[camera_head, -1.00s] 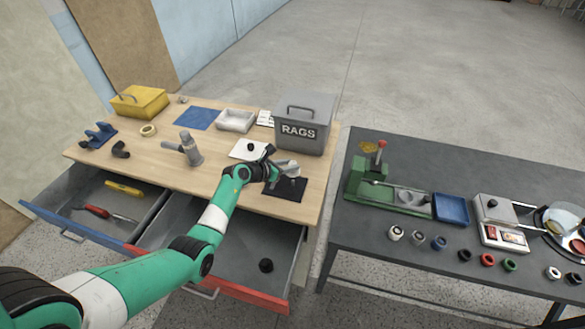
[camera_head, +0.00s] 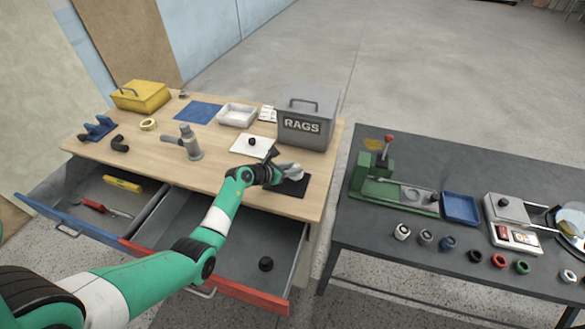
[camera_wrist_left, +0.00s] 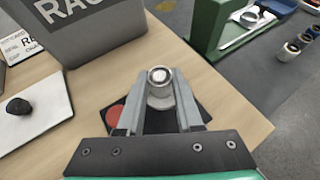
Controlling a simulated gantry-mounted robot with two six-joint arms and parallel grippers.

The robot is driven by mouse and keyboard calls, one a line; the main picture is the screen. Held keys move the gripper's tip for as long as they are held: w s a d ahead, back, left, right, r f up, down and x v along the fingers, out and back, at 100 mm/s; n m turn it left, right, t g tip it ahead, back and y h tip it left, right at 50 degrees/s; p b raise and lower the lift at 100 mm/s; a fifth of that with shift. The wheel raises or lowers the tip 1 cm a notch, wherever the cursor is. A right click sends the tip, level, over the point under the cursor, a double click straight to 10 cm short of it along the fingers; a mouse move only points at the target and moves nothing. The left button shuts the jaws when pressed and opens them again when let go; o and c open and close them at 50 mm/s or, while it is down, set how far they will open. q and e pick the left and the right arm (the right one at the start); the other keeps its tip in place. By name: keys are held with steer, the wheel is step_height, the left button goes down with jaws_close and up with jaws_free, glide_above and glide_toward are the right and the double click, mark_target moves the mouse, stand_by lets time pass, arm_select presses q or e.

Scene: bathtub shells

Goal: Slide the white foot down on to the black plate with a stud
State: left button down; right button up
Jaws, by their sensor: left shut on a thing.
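The white foot (camera_wrist_left: 160,97), with a round metallic top, sits upright between the fingers of my left gripper (camera_wrist_left: 160,105) in the left wrist view. The gripper is shut on it. In the head view my left gripper (camera_head: 287,171) is over the black plate (camera_head: 296,188) at the right front of the wooden table. The plate (camera_wrist_left: 204,108) shows partly under the fingers in the left wrist view. The stud and the foot's lower end are hidden, so I cannot tell whether they touch. My right gripper is not in view.
A grey RAGS box (camera_head: 305,122) stands just behind the plate. A white plate with a black knob (camera_head: 252,144) lies to its left. A red disc (camera_wrist_left: 115,115) shows beside my finger. An open drawer (camera_head: 240,250) lies below the front edge.

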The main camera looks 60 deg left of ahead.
arm_select(q)
steer(key=shift+p, duration=0.55)
stand_by(0.7)
steer(key=shift+f+b, duration=1)
steer(key=shift+f, duration=0.55)
stand_by(0.7)
stand_by(0.3)
steer(key=shift+c, duration=2.4)
jaws_free()
steer(key=shift+o, duration=2.4)
steer(key=shift+d, duration=0.1)
